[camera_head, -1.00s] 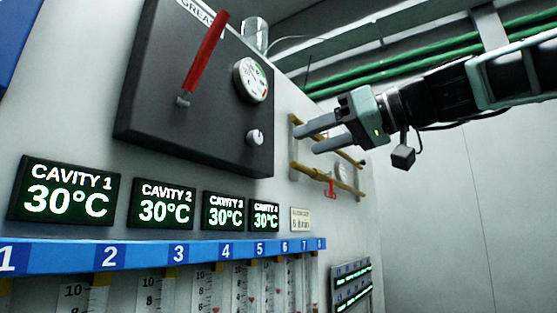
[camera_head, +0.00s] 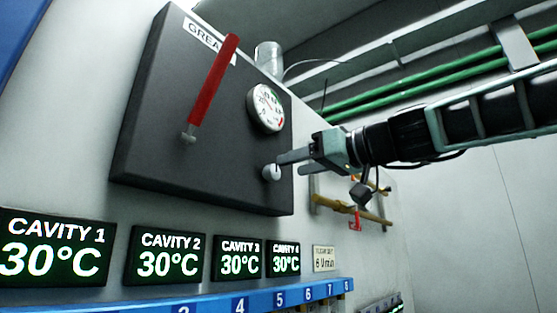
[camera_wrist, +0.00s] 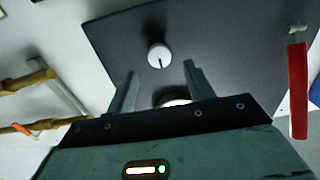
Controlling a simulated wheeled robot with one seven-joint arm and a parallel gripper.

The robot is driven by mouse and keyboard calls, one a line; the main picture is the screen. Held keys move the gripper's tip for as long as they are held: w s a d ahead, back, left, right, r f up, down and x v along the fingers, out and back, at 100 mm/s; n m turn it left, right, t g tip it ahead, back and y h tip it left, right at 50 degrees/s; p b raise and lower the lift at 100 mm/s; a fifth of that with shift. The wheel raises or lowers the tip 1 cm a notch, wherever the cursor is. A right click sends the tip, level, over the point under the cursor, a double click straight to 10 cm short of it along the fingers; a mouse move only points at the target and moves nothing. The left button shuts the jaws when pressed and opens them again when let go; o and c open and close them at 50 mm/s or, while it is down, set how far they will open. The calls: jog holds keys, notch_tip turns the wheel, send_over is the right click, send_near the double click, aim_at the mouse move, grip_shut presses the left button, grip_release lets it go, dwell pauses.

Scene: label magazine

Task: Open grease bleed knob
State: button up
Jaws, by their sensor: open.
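The grease bleed knob (camera_head: 271,172) is a small white round knob at the lower right of the dark grease panel (camera_head: 165,120). In the wrist view the knob (camera_wrist: 158,55) shows a dark line on its face and lies ahead of my fingers, roughly between their lines. My gripper (camera_head: 290,163) is open, with its fingertips close to the knob in the head view. In the wrist view my gripper (camera_wrist: 160,80) has both fingers apart with nothing held between them. Whether a finger touches the knob cannot be told.
A red lever (camera_head: 213,85) and a round gauge (camera_head: 266,108) are on the same panel; the lever (camera_wrist: 298,85) also shows in the wrist view. Cavity displays (camera_head: 168,257) sit below.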

aim_at(276, 170)
jog(key=shift+p+x, duration=0.85)
jog(key=shift+x, duration=1.95)
jog(key=c, duration=0.9)
